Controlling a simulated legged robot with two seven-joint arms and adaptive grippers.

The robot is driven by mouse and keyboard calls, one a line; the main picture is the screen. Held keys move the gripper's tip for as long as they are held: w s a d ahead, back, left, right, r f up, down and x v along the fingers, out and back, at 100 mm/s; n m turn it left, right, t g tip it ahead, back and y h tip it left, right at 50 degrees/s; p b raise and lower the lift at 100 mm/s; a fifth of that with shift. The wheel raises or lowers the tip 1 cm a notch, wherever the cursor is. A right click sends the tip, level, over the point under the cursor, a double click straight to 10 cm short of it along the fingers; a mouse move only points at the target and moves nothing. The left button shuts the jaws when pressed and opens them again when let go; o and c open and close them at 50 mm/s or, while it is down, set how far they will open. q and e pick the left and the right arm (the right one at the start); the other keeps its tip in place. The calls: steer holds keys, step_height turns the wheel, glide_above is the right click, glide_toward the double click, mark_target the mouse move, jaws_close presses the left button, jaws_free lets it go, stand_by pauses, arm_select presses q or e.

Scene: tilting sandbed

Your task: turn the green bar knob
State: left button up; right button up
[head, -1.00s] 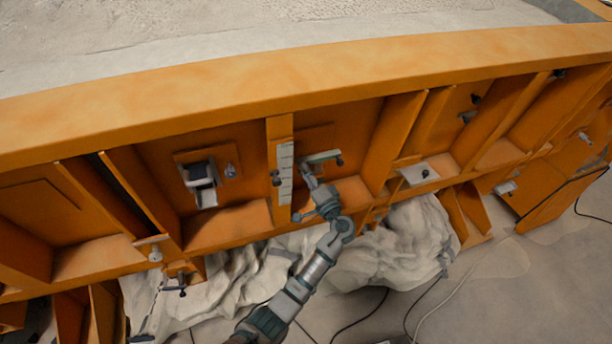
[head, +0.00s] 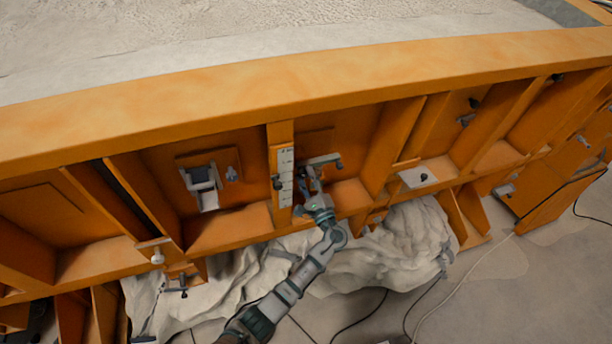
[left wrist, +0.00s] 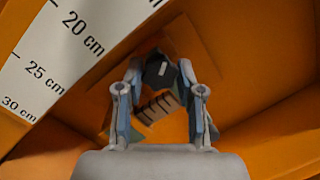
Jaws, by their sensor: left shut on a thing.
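The bar knob shows in the head view as a pale grey-green bar (head: 322,160) on the orange panel, right of the white scale; its green is faint. My left gripper (head: 311,182) reaches up to it from below. A dark, many-sided end piece (left wrist: 158,72) shows between the fingertips. The fingers hide parts of the bar. My right gripper is in neither view.
A white centimetre scale (head: 285,172) stands on an upright just left of the gripper. Orange dividers (head: 392,142) frame the bay. A white-fronted device (head: 203,187) sits in the bay to the left. Pale crumpled sheeting (head: 395,245) lies below.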

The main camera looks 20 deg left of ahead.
arm_select(q)
steer(key=m+t+h+p, duration=0.1)
steer(key=m+p, duration=0.1)
steer(key=m, duration=0.3)
steer(key=shift+f+m, duration=0.15)
steer(key=shift+m, duration=0.25)
steer(key=shift+m+p, duration=0.4)
steer(key=shift+s+f+m+t+h, duration=0.1)
steer(key=shift+f+m+t+h, duration=0.2)
steer(key=shift+m, duration=0.1)
steer(key=o, duration=0.9)
steer(key=shift+r, duration=0.1)
steer(key=shift+d, duration=0.1)
steer(key=v, duration=1.1)
steer(key=shift+s+d+f, duration=0.15)
steer(key=shift+d+f, duration=0.1)
